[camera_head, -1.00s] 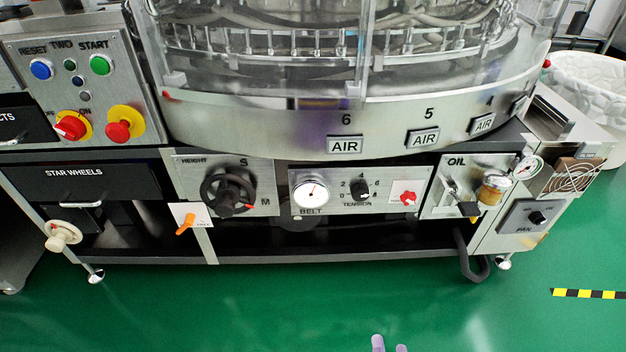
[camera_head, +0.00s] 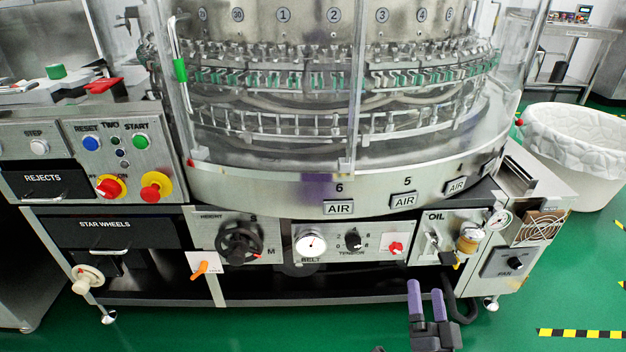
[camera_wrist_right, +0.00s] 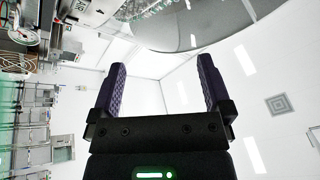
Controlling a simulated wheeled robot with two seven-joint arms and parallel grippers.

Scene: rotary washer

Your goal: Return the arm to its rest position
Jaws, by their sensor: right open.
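My right gripper (camera_head: 427,300) shows at the lower right of the head view, in front of the machine's lower front below the oil panel. Its two purple fingers point up and stand apart with nothing between them. In the right wrist view the same gripper (camera_wrist_right: 160,90) has its fingers spread and empty, with white wall and ceiling beyond. My left gripper is not in the head view. The rotary washer (camera_head: 330,186) fills the middle of the head view, with a clear guard around its round upper part.
A control panel (camera_head: 120,155) with buttons and red knobs is at the left. A black handwheel (camera_head: 239,243), belt gauge (camera_head: 310,242) and oil panel (camera_head: 440,240) line the lower front. A white lined bin (camera_head: 575,160) stands at the right. Green floor (camera_head: 260,325) in front is clear.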

